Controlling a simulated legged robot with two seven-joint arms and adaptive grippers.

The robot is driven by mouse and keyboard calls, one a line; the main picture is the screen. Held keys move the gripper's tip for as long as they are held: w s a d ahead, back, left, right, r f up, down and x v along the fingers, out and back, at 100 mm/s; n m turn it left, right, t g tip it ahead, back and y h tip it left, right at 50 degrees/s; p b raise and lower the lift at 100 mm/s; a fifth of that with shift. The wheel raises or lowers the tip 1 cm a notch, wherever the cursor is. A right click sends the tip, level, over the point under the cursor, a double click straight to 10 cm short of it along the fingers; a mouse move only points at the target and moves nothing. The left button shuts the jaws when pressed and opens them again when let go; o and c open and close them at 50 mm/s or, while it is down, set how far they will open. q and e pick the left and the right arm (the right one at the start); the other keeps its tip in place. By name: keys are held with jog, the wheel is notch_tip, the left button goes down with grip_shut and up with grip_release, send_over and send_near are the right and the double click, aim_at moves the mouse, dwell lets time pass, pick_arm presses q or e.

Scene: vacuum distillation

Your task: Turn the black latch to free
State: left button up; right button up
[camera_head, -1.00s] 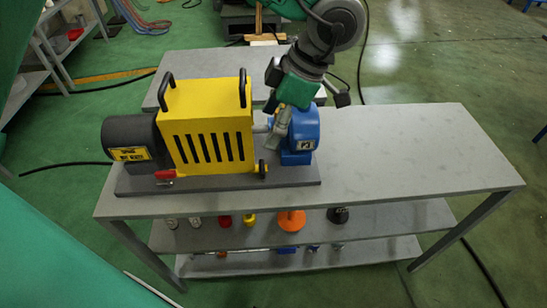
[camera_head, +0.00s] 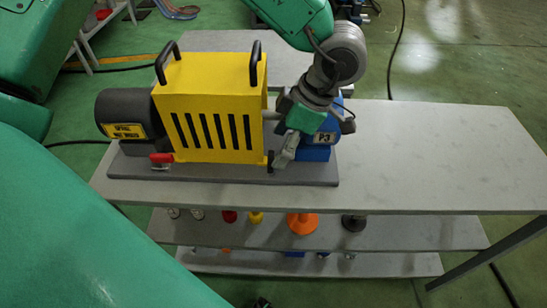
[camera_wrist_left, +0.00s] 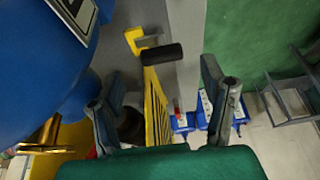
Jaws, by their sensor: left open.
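The black latch (camera_head: 270,161) is at the front right lower corner of the yellow cover (camera_head: 212,110). It looks upright in the head view. My left gripper (camera_head: 283,157) is low beside the latch, in front of the blue pump part (camera_head: 316,152). In the left wrist view the latch shows as a dark cylinder (camera_wrist_left: 162,54) on a yellow bracket, ahead of and between the two spread fingers of my left gripper (camera_wrist_left: 165,98). The fingers do not appear to touch it. My right gripper is not in view.
A red handle (camera_head: 161,158) sits at the front left of the grey base plate (camera_head: 215,174). A black motor (camera_head: 125,116) is left of the cover. The grey table top (camera_head: 430,160) is clear on the right. Several coloured items, including an orange one (camera_head: 302,223), are on the shelf below.

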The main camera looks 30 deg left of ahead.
aim_at(271, 158)
pick_arm(q)
jog(key=shift+b+x, duration=0.3)
jog(key=shift+x, duration=1.95)
jog(key=shift+c, duration=0.5)
jog(key=c, duration=1.1)
jog(key=shift+o, duration=0.2)
jog(key=shift+r+p, duration=0.15)
jog(key=shift+p, duration=0.35)
jog(key=m+t+p, duration=0.1)
jog(key=m+p, duration=0.3)
jog(key=p, duration=0.1)
jog(key=m+t+p, duration=0.2)
jog(key=m+p, duration=0.2)
jog(key=p, duration=0.2)
jog(key=shift+s+d+r+p, duration=0.1)
jog(key=shift+s+r+p, duration=0.05)
jog(key=shift+p, duration=0.15)
jog(key=m+t+p, duration=0.1)
jog(key=m+p, duration=0.2)
jog(key=m, duration=0.1)
jog(key=shift+m+t, duration=0.3)
jog(key=shift+t, duration=0.1)
jog(key=shift+m+t+h+p, duration=0.35)
jog(key=shift+m+p, duration=0.2)
jog(key=shift+m, duration=0.65)
jog(key=shift+m+t+h+p, duration=0.3)
jog(key=shift+m+t+h, duration=0.15)
jog(key=shift+m, duration=0.95)
